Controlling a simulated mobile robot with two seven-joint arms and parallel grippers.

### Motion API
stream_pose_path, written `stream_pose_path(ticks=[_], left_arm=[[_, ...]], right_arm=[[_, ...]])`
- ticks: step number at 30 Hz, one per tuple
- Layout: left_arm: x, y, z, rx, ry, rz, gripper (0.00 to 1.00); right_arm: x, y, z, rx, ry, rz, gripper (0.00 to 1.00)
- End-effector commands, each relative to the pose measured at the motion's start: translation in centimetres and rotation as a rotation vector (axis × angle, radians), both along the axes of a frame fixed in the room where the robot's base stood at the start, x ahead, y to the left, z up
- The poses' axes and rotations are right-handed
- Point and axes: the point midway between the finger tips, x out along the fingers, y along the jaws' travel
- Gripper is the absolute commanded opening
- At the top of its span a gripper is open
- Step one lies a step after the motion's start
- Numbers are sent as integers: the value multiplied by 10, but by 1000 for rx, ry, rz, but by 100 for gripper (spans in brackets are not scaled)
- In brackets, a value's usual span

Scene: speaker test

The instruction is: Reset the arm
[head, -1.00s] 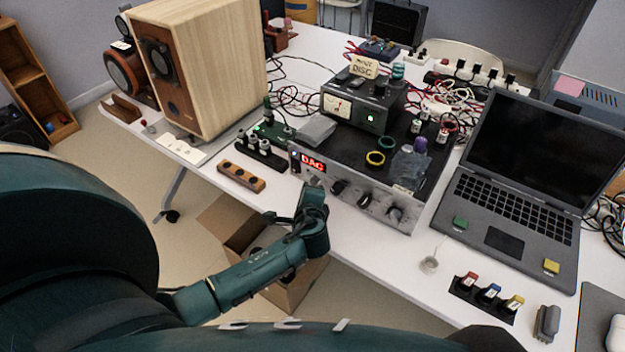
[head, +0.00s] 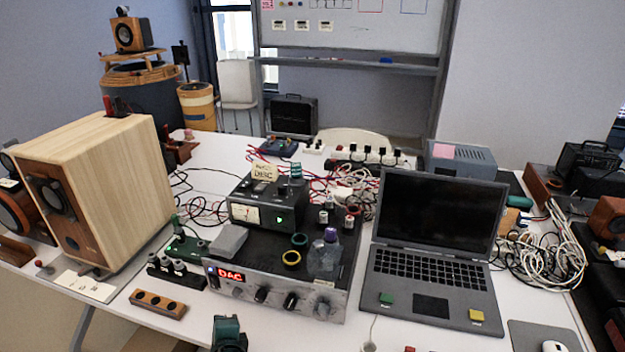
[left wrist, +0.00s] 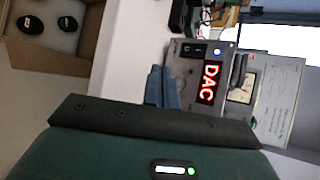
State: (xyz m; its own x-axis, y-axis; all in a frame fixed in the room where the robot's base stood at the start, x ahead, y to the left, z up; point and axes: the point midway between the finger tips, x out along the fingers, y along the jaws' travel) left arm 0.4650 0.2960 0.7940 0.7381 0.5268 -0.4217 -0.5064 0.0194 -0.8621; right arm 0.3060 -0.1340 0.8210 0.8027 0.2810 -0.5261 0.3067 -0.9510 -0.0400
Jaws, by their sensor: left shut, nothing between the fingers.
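My left arm (head: 228,334) shows only as a small dark teal part at the bottom edge of the head view, in front of the DAC unit. In the left wrist view, my left gripper (left wrist: 163,86) has its blue-grey fingers together and empty. Beyond the fingertips is the front panel of the DAC unit (left wrist: 187,72) with its red lit display; the same unit (head: 335,300) stands near the table's front edge in the head view. I cannot tell the exact gap between fingers and panel. My right gripper is in neither view.
A large wooden speaker (head: 105,190) stands at the left and an open laptop (head: 432,250) at the right. A wooden block with holes (head: 158,304) lies left of the DAC unit. A cardboard box (left wrist: 62,62) is below the table edge. Cables lie behind the devices.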

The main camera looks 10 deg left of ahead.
Motion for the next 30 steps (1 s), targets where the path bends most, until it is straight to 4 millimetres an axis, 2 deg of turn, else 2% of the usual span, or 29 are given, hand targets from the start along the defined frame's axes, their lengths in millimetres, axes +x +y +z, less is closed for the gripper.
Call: stream_pose_path(ticks=[2,4,9,12,18,27,30], left_arm=[[-8,-3,0,-54,0,31,0],[-25,-8,0,-162,2,96,0],[-93,-28,6,-569,37,356,0],[-126,-41,15,-753,69,478,0],[-173,-62,37,-1000,132,636,0],[-226,-89,75,-1252,226,786,0],[-213,-93,62,-1271,192,735,0]], right_arm=[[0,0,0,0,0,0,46],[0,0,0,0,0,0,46],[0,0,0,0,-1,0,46],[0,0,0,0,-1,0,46],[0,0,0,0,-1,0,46],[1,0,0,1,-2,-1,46],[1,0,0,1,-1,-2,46]])
